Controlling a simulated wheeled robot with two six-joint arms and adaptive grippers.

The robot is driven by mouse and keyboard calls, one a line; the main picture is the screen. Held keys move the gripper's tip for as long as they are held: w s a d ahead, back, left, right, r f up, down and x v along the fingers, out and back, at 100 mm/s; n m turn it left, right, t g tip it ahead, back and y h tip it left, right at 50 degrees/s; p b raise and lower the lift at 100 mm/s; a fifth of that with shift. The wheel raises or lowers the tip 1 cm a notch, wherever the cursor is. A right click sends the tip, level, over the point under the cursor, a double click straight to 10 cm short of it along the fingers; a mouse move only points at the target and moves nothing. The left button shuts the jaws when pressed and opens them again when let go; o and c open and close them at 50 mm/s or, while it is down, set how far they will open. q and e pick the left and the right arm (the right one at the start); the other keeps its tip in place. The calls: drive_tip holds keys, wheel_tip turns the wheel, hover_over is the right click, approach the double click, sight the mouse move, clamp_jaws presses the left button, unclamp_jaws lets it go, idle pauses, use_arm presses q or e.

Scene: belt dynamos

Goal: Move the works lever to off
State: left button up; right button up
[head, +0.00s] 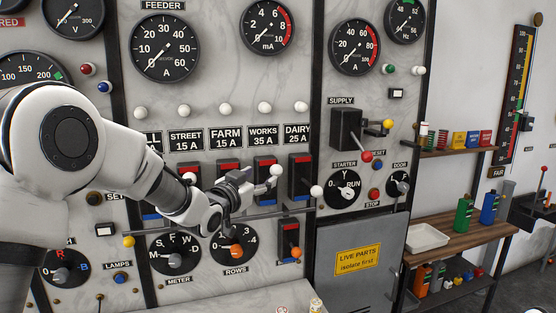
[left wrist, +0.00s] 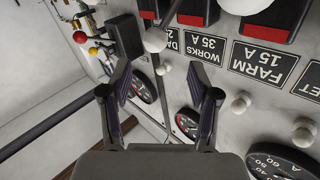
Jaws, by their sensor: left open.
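The works switch (head: 262,163) is a red-and-black block on the grey panel under the label WORKS 35 A. Its lever ends in a white ball (head: 276,170), which stands out from the panel and sits higher than the dairy lever's ball (head: 316,191). My left gripper (head: 258,187) is open and empty, just left of and slightly below the works ball. In the left wrist view, which is upside down, the ball (left wrist: 155,40) appears just beyond the gap between my open fingertips (left wrist: 160,78); I see no contact. My wrist partly hides the farm lever. My right gripper is not in view.
Street switch (head: 187,170) and dairy switch (head: 300,172) flank the row closely. The black supply switch (head: 346,128) with a red knob stands to the right. A rail runs below the switches. Shelves (head: 455,240) with small boxes stand far right.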

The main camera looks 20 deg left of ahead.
sight(274, 172)
use_arm(q)
drive_tip(key=w+p, duration=0.1)
drive_tip(key=w, duration=0.1)
drive_tip(key=w+d+p, duration=0.1)
drive_tip(key=w, duration=0.1)
drive_tip(key=w+d+p, duration=0.1)
drive_tip(key=w, duration=0.2)
drive_tip(key=shift+w+d+f, duration=0.1)
drive_tip(key=shift+d+f, duration=0.05)
drive_tip(key=shift+f, duration=0.05)
drive_tip(key=shift+w+a+p, duration=0.2)
drive_tip(key=shift+w+p, duration=0.1)
drive_tip(key=shift+p, duration=0.1)
drive_tip(key=shift+w+f, duration=0.15)
drive_tip(key=shift+w+d, duration=0.1)
drive_tip(key=shift+d, duration=0.05)
drive_tip(key=c, duration=0.3)
clamp_jaws()
